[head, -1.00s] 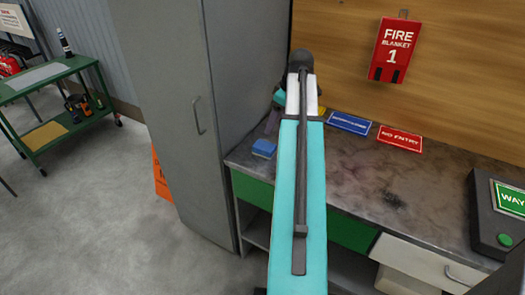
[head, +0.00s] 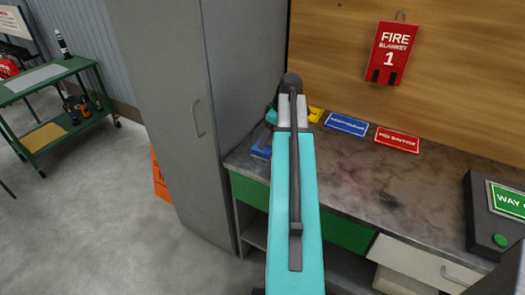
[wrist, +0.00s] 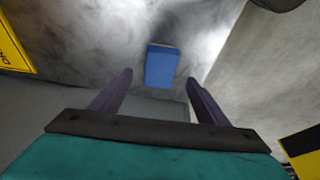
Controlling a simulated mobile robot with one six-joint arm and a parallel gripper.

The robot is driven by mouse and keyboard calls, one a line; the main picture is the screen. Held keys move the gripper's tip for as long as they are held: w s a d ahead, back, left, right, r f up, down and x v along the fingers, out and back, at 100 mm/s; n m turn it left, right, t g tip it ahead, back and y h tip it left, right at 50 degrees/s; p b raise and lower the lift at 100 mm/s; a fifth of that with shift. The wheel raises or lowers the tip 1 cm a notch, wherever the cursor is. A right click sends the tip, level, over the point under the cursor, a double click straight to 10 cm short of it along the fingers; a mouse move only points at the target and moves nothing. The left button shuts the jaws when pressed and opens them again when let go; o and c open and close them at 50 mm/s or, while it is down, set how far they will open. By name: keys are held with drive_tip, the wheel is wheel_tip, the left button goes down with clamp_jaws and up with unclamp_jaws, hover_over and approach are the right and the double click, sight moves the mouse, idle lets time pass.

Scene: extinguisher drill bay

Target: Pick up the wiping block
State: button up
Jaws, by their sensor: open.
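The wiping block (wrist: 162,67) is a small blue block lying on the grey worktop. In the wrist view it is just beyond and between the two dark fingers of my gripper (wrist: 160,92), which are spread apart and empty. In the head view the wiping block (head: 261,151) is at the worktop's left front end, close to the grey cabinet, partly covered by my gripper and arm. My fingers do not touch it in the wrist view; how high they are above the worktop is hard to tell.
The worktop (head: 350,180) holds a blue sign (head: 346,124), a red sign (head: 397,140) and a grey box with a green sign (head: 500,225) at the right. The tall grey cabinet (head: 170,110) stands close at the left. A red fire blanket pouch (head: 391,50) hangs on the wall.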

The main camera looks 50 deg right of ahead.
drive_tip(key=shift+x, duration=0.8)
drive_tip(key=shift+w+a+f, duration=0.1)
drive_tip(key=shift+f, duration=0.05)
drive_tip(key=shift+p+x, duration=1.2)
drive_tip(key=shift+x, duration=1.15)
drive_tip(key=c, duration=1.2)
drive_tip(key=shift+r+b, duration=0.9)
drive_tip(key=shift+r, duration=0.8)
drive_tip(key=s+a+b, duration=0.1)
drive_tip(key=s+a, duration=0.2)
drive_tip(key=s+a+b, duration=0.2)
drive_tip(key=s+a, duration=0.1)
drive_tip(key=s+a+r+b, duration=0.1)
drive_tip(key=s+a, duration=0.2)
drive_tip(key=s, duration=0.1)
drive_tip(key=shift+b, duration=0.9)
